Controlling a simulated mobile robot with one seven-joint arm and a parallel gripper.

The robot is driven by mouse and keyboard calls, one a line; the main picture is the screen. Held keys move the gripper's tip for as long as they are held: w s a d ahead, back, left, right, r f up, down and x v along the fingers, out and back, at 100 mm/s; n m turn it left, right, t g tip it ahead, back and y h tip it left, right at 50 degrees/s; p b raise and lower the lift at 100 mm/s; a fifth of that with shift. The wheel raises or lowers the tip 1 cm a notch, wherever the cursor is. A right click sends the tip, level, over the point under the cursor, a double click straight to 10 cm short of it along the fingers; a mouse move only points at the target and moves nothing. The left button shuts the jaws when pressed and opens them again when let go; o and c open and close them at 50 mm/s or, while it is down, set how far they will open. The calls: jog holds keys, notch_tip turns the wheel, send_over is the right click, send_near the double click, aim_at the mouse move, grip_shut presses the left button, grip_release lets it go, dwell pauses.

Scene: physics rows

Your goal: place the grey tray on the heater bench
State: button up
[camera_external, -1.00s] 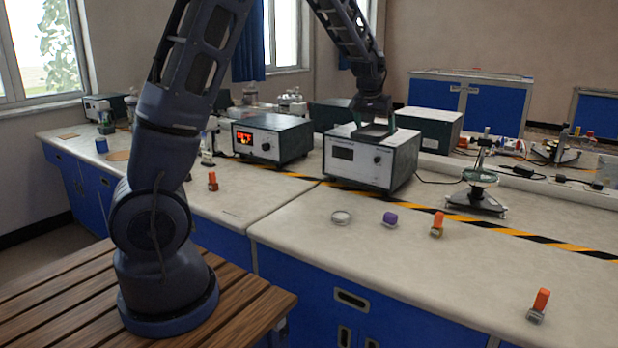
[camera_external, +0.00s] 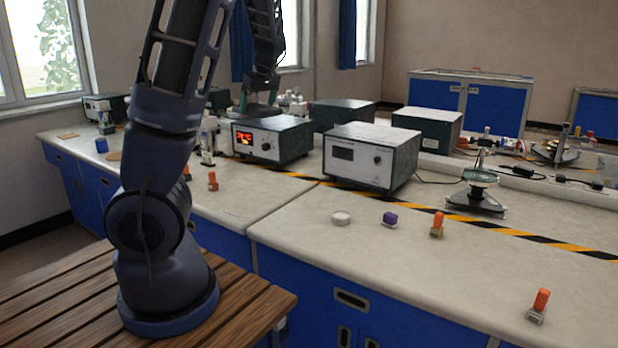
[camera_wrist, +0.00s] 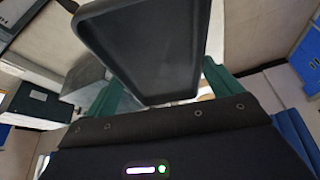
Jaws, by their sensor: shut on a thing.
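The dark grey tray (camera_wrist: 150,45) has a raised rim and fills the upper middle of the wrist view. My gripper (camera_wrist: 165,88) is shut on it, with a green finger on each side. In the external view my gripper (camera_external: 257,103) is at the box with a lit red display (camera_external: 252,138), near its back left top. This box may be the heater bench; I cannot tell for sure. The tray is small and partly hidden there, and I cannot tell whether it touches the box top.
A white-fronted box with a dark display (camera_external: 358,160) stands to the right, its top bare. Dark boxes (camera_external: 340,114) stand behind. The front counter is mostly clear.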

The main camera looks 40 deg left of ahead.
jog(key=s+a+n+g, duration=0.1)
jog(key=s+a+n, duration=0.2)
jog(key=s+a, duration=0.2)
send_near(242, 198)
jog(key=x, duration=0.6)
jog(key=shift+a, duration=0.15)
dwell(0.8)
jog(key=o, duration=0.7)
jog(key=shift+c, duration=0.2)
jog(key=shift+o, duration=0.7)
jog(key=shift+r, duration=0.1)
jog(key=v, duration=1.2)
